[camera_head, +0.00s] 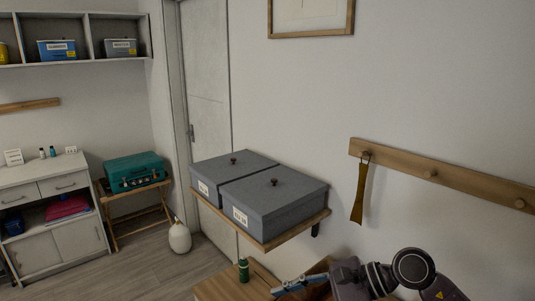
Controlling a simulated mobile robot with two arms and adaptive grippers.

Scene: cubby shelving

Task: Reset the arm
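My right arm (440,288) comes in from the bottom right, bent over a wooden surface at the bottom edge. Its gripper end (347,279) points left and is partly cut off by the bottom edge. A pale blue slim piece (291,286) shows at its left end. I cannot tell whether it is a finger or something held. My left arm and gripper are not in view.
Two grey lidded boxes (280,202) sit on a wall shelf (270,242) above the wooden top (225,287). A green bottle (244,270) stands near the gripper. A shoehorn (359,190) hangs from the peg rail (460,182). A teal case (134,172) and white jug (180,238) stand left.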

